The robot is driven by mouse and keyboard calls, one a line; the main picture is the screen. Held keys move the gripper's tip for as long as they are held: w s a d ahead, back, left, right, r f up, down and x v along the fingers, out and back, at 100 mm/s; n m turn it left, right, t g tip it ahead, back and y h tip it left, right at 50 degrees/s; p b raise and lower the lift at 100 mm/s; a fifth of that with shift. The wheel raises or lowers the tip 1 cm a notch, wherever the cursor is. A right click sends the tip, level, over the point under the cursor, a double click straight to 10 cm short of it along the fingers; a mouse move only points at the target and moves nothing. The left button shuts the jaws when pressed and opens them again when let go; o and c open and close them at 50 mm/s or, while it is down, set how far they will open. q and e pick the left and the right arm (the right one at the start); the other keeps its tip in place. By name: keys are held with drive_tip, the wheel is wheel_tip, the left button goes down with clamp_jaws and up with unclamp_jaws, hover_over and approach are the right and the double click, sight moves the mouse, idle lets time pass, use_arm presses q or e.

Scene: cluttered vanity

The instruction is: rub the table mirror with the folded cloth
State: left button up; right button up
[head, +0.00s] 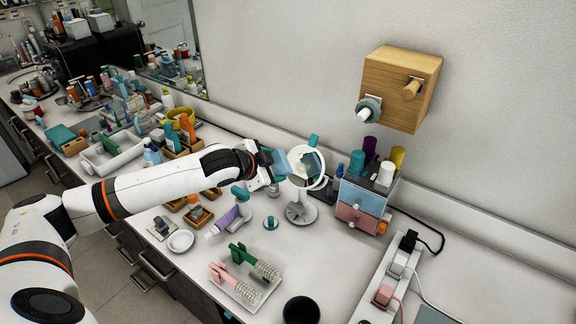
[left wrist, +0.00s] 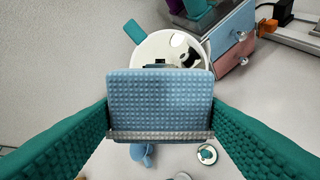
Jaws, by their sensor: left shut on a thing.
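The table mirror (head: 311,166) has a round white rim and stands on a round base (head: 302,214) in the middle of the vanity. In the left wrist view the mirror (left wrist: 190,48) shows just beyond the cloth, which hides its lower part. My left gripper (head: 271,164) is shut on the blue folded cloth (head: 281,161). In the left wrist view the textured cloth (left wrist: 160,100) sits between the two green finger pads. The cloth is at the mirror's left side in the head view; I cannot tell whether they touch. My right gripper is not in view.
A drawer box (head: 361,205) with bottles on top stands close to the mirror's right. A tray with brushes (head: 246,280) and a black cup (head: 301,310) are in front. A wooden box (head: 402,88) hangs on the wall.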

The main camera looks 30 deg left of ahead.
sight(296, 165)
use_arm(q)
drive_tip(key=shift+x, duration=3.5)
drive_tip(key=shift+b+x, duration=0.5)
drive_tip(key=shift+x, duration=0.5)
drive_tip(key=shift+d+r, duration=0.1)
